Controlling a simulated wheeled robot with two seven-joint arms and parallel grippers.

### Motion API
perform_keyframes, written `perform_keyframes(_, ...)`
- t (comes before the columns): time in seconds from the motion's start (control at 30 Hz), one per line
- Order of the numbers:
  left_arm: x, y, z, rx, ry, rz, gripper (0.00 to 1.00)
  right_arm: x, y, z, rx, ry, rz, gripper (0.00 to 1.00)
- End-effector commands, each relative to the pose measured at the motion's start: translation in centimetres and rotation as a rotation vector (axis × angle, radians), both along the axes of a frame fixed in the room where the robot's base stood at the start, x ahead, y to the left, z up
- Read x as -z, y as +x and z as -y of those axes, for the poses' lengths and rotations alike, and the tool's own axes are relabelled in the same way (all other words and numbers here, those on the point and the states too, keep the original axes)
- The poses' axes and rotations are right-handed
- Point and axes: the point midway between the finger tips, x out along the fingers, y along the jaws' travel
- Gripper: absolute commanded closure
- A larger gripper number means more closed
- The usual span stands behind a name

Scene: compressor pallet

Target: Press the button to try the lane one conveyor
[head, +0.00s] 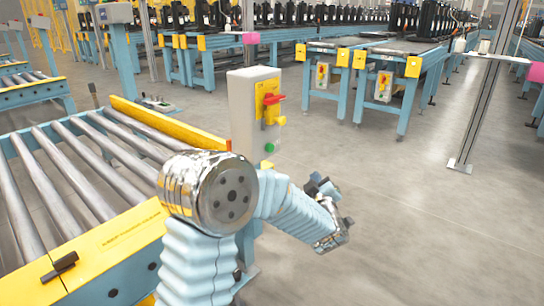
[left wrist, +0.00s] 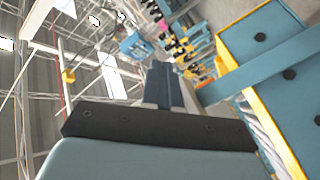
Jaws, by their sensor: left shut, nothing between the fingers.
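A grey control box (head: 241,110) stands on a post at the near end of the roller conveyor (head: 196,128). Another small green part sits near the box's lower edge. My left gripper (head: 322,186) is to the right of the box, apart from it, with the forearm bent in front of the post. In the left wrist view its blue fingers (left wrist: 163,84) are together and empty. The box's lower part is partly hidden by my arm. My right gripper is out of view.
Blue-framed conveyors with yellow ends (head: 413,67) and similar small control boxes (head: 384,86) stand further back. A grey upright post (head: 482,95) is at the right. Open grey floor (head: 420,220) lies right of my arm.

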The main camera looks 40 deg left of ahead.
Motion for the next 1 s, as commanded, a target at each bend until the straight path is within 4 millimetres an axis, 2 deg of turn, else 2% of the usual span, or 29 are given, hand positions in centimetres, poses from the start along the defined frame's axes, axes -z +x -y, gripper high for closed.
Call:
perform_keyframes(0.1,-3.1,-0.7,-1.3,-0.076,-0.023,0.099,1.00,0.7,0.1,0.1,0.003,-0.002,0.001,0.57)
perform_keyframes(0.23,-4.6,-1.2,-2.1,-0.116,-0.035,0.142,1.00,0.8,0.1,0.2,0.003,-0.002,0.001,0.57)
perform_keyframes(0.67,-4.7,-1.2,-2.5,-0.120,-0.035,0.145,1.00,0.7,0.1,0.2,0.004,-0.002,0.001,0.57)
perform_keyframes(0.77,-4.7,-1.2,-3.2,-0.120,-0.035,0.143,1.00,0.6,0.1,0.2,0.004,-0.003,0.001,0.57)
perform_keyframes(1.0,-4.7,-0.9,-6.5,-0.121,-0.034,0.142,1.00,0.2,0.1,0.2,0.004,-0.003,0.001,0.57)
